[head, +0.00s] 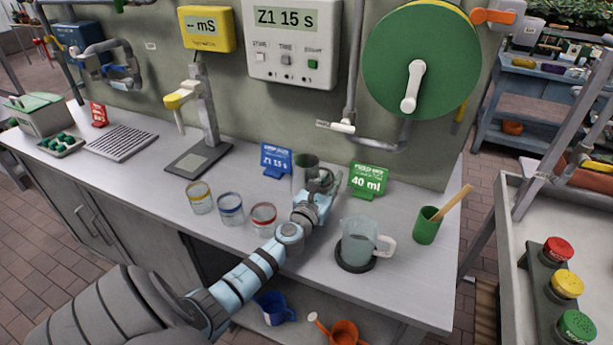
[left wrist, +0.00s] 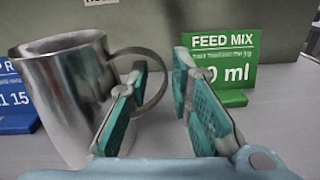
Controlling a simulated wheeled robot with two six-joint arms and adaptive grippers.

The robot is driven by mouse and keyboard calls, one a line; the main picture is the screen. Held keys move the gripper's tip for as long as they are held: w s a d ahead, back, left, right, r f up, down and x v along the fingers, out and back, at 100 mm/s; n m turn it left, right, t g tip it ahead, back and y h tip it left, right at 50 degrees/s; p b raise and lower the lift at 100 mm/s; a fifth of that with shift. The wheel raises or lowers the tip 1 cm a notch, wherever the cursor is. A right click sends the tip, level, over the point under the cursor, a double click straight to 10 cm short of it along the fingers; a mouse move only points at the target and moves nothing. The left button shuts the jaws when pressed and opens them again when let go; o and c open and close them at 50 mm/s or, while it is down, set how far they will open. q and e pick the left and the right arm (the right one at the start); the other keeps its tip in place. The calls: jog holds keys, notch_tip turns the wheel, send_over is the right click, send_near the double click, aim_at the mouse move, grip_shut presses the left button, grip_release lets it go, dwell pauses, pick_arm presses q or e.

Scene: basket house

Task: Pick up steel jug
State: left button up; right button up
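The steel jug (head: 303,172) stands on the grey bench just beyond my left gripper (head: 322,184), which partly hides it in the head view. In the left wrist view the steel jug (left wrist: 68,95) fills the left side, with its looped handle to the right. My left gripper (left wrist: 162,92) is open there, its two green-padded fingers apart. The left finger overlaps the handle loop, and the loop's outer edge shows in the gap between the fingers. I cannot tell whether a finger touches it. My right gripper is not in view.
A green "40 ml" sign (head: 367,181) and a blue sign (head: 276,159) stand behind. Three glass jars with coloured bands, one red-banded (head: 263,218), stand left of my arm. A clear jug (head: 360,240) and green cup (head: 427,226) stand right.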

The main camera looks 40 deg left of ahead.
pick_arm(q)
jog(key=shift+w+a+f, duration=0.1)
jog(key=shift+w+a, duration=0.05)
jog(key=shift+w, duration=0.5)
jog(key=shift+s, duration=0.1)
grip_shut()
jog(key=shift+s+r+p, duration=0.15)
jog(key=shift+r+p, duration=0.35)
jog(key=shift+p, duration=0.05)
notch_tip(320, 180, up, 10)
jog(key=p, duration=0.9)
jog(key=shift+r, duration=0.2)
jog(key=shift+r+p, duration=0.4)
jog(key=shift+p, duration=0.05)
jog(key=d+b+v, duration=0.1)
jog(key=v, duration=1.8)
jog(key=shift+d+f, duration=0.2)
